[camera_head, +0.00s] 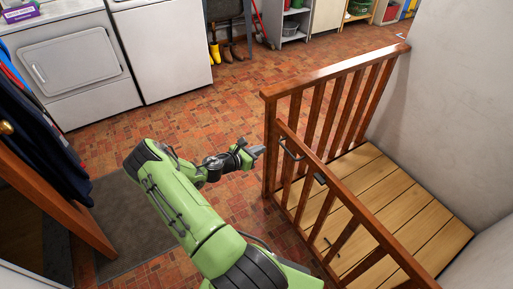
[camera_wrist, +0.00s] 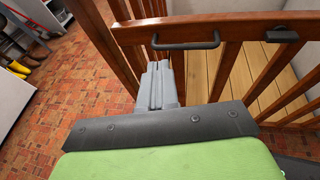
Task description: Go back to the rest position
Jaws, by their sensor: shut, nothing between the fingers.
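My gripper (camera_head: 258,151) is at the end of my green arm, in the middle of the head view. It is just left of the wooden railing and gate, above the brick floor. In the wrist view my gripper (camera_wrist: 158,68) shows grey fingers pressed together with nothing between them. The fingertips are close to the gate's black handle (camera_wrist: 187,43); whether they touch the gate I cannot tell. The wooden gate (camera_head: 343,193) has dark handle hardware and stands in front of a plank platform.
The plank platform (camera_head: 408,207) lies behind the railing (camera_head: 338,77), against a pale wall. A white dryer (camera_head: 74,62) and another white appliance (camera_head: 164,50) stand at the back left. A dark mat (camera_head: 128,222) lies left of my arm. Brick floor is clear beyond my gripper.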

